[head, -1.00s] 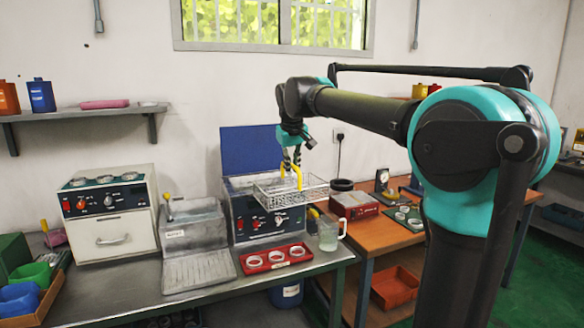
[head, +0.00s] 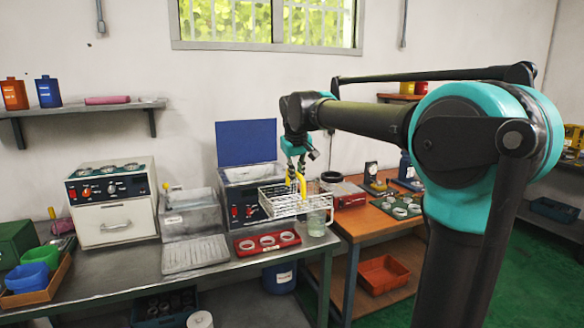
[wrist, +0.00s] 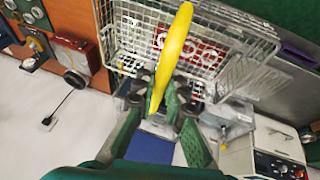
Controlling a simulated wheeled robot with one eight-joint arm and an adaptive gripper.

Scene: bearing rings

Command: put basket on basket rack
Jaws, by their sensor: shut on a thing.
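The wire basket (head: 285,205) hangs by its yellow handle from my gripper (head: 294,168), above the bench's right part. It looks roughly level and clear of the bench. In the wrist view, the gripper (wrist: 165,103) is shut on the yellow handle (wrist: 172,50), and the basket mesh (wrist: 125,35) spreads beyond it. In the head view the basket covers part of the grey machine with a raised blue lid (head: 247,140). I cannot tell for certain which thing is the basket rack.
A red tray with white rings (head: 267,241) lies at the bench's front, near a glass beaker (head: 317,223) partly behind the basket. A white oven-like box (head: 115,205) stands left. An orange table (head: 365,230) with instruments adjoins at right.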

